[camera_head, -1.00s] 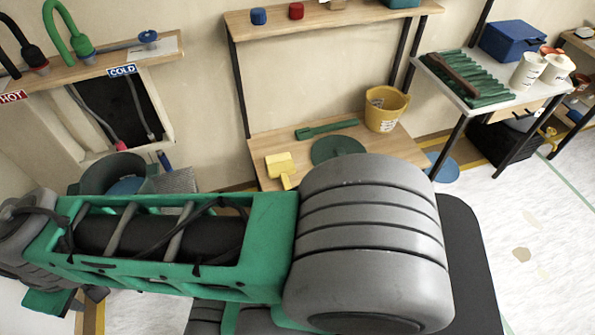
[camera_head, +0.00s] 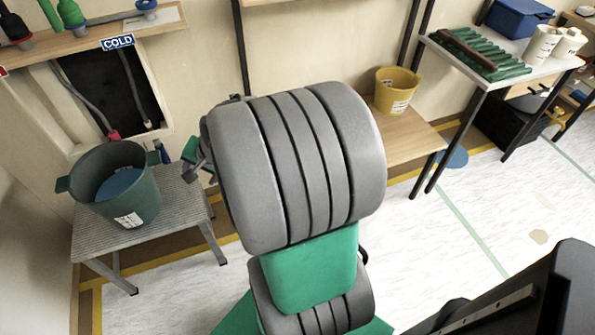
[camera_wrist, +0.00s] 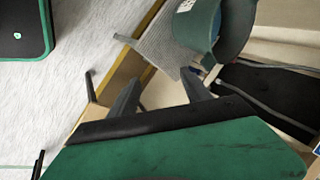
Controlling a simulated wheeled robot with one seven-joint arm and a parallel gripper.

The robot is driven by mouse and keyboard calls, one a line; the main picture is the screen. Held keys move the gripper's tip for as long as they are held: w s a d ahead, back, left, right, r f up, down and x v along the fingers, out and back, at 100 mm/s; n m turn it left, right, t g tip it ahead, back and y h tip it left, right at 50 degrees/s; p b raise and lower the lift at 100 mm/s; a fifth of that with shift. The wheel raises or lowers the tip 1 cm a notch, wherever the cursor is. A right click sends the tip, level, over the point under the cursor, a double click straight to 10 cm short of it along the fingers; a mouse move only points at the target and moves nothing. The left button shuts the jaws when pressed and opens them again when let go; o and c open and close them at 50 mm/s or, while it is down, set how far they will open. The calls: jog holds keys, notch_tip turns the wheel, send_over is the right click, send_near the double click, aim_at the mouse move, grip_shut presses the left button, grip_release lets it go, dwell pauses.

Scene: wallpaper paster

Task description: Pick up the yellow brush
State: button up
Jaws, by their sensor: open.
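I cannot see the yellow brush in either view now; my grey and green arm covers the left part of the wooden table (camera_head: 412,140) in the head view. In the wrist view my gripper (camera_wrist: 160,88) is open, its two dark fingers spread and nothing between them. Beyond the fingers are the ribbed grey stand (camera_wrist: 160,42) and the green bucket (camera_wrist: 228,30). In the head view a small green and grey part of my arm's end shows left of the big link, near the stand. The rest of the gripper is hidden there.
A green bucket (camera_head: 135,195) stands on the grey stand (camera_head: 180,205) at left. A yellow bucket (camera_head: 397,90) sits on the wooden table's visible right part. A white side table (camera_head: 470,75) holds a green ribbed tray (camera_head: 475,52). White floor is open at right.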

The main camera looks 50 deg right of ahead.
jog(key=w+d+f+m+t+b, duration=0.15)
jog(key=d+f+m+b, duration=0.25)
jog(key=d+f+m, duration=0.65)
jog(key=s+d+f+m+t+h+b, duration=0.1)
jog(key=s+d+f+m+h+b, duration=0.1)
jog(key=d+f+m, duration=0.4)
jog(key=s+d+f+m+t+h+b, duration=0.1)
jog(key=s+d+f+m+h+b, duration=0.2)
jog(key=s+d+f+m+b, duration=0.2)
jog(key=s+d+f+m+t+h+b, duration=0.1)
jog(key=s+d+f+m+h+b, duration=0.2)
jog(key=d+f+m, duration=0.5)
jog(key=shift+s+d+b, duration=0.3)
jog(key=shift+s+d, duration=0.25)
jog(key=shift+d, duration=0.2)
jog(key=shift+s+d+b, duration=0.3)
jog(key=shift+s+d, duration=0.2)
jog(key=shift+d, duration=0.25)
jog(key=shift+t, duration=0.25)
jog(key=b+x, duration=0.2)
jog(key=x, duration=0.5)
jog(key=shift+w+b, duration=0.15)
jog(key=shift+b, duration=0.2)
jog(key=shift+w+r, duration=0.1)
jog(key=shift+r, duration=0.05)
grip_shut()
